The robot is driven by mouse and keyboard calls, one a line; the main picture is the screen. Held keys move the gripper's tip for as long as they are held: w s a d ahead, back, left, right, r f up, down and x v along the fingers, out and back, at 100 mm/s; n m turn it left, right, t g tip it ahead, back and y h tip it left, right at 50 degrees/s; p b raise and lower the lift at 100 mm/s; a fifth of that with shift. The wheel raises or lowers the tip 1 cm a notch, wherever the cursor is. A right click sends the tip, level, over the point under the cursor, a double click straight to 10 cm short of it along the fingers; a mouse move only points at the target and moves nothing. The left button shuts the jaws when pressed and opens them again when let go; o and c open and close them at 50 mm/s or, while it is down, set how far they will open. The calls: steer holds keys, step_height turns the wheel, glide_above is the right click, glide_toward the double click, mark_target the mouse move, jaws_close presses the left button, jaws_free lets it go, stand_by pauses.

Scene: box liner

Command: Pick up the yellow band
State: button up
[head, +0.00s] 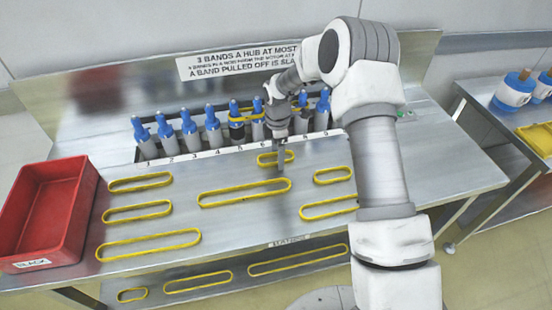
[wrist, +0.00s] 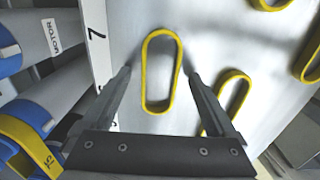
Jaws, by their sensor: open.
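Several yellow bands lie flat on the metal bench. A small one (head: 264,164) lies just in front of the numbered strip, at my gripper (head: 281,168). In the wrist view a yellow band (wrist: 145,75) lies between the two spread fingers of my gripper (wrist: 157,71), with bare metal inside its loop. The fingers point down at the bench, and the band looks ungripped. I cannot tell the exact height of the fingertips. Another band (wrist: 223,103) lies close to the right finger, partly hidden by it. A larger band (head: 245,192) lies in front in the head view.
Blue-topped grey cylinders (head: 189,132) stand in a row behind the numbered strip (head: 205,154); some carry yellow bands. A red bin (head: 75,205) marked SLACK sits at the left. More bands (head: 198,282) lie on a lower level in front. A side table (head: 500,135) is at right.

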steer(key=c, duration=1.4)
steer(key=shift+r, duration=0.1)
steer(key=r, duration=0.4)
steer(key=shift+d+r, duration=0.15)
steer(key=shift+d, duration=0.15)
steer(key=d+r, duration=0.2)
steer(key=d, duration=0.1)
steer(key=s+d+r, duration=0.1)
steer(key=d+r, duration=0.1)
steer(key=d, duration=0.2)
steer(key=s+d+r, duration=0.1)
steer(key=d+r, duration=0.1)
steer(key=d, duration=0.2)
steer(key=shift+s+r+p, duration=0.2)
steer(key=shift+p, duration=0.1)
